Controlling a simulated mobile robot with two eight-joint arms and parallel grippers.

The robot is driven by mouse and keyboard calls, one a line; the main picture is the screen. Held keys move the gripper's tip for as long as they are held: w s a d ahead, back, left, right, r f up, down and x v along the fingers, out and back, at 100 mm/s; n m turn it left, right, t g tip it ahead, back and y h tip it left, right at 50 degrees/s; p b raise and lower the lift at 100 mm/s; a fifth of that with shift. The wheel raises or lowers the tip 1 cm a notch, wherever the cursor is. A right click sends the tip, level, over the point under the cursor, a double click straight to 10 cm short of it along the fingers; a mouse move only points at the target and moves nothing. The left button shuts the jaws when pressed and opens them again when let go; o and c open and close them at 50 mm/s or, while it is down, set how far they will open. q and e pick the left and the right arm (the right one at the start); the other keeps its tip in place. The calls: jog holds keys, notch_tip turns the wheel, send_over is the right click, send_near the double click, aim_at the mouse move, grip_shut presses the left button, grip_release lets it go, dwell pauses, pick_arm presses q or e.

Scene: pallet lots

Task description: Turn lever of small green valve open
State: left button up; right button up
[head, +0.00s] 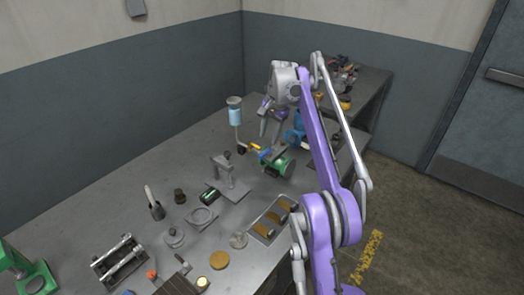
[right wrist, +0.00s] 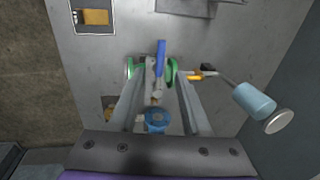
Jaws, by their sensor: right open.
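The small green valve lies on the grey workbench, its green flanged body (head: 280,165) right of centre in the head view. In the right wrist view its two green flanges (right wrist: 171,72) stand on either side of a blue lever (right wrist: 161,57). The lever points away from my gripper in that view. My right gripper (head: 270,128) is above the bench, beyond the valve. Its fingers (right wrist: 160,85) are spread and empty, with the valve appearing between and ahead of them. Contact with the lever cannot be seen. My left gripper is out of view.
A blue valve-like part (right wrist: 156,120) appears between the fingers, nearer my palm. A grey stand (head: 228,178) and a tray with brown pieces (head: 262,231) are nearer.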

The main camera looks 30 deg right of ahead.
aim_at(265, 153)
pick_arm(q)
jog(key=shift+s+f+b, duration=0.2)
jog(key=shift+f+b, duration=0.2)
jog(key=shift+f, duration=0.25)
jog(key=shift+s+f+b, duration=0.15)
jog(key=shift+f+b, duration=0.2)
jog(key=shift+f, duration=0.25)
pick_arm(e)
jog(key=f, duration=0.2)
jog(key=w+f, duration=0.1)
jog(key=f, duration=0.4)
jog(key=shift+w+a+f, duration=0.1)
jog(key=shift+w+a, duration=0.1)
jog(key=shift+a, duration=0.15)
grip_shut()
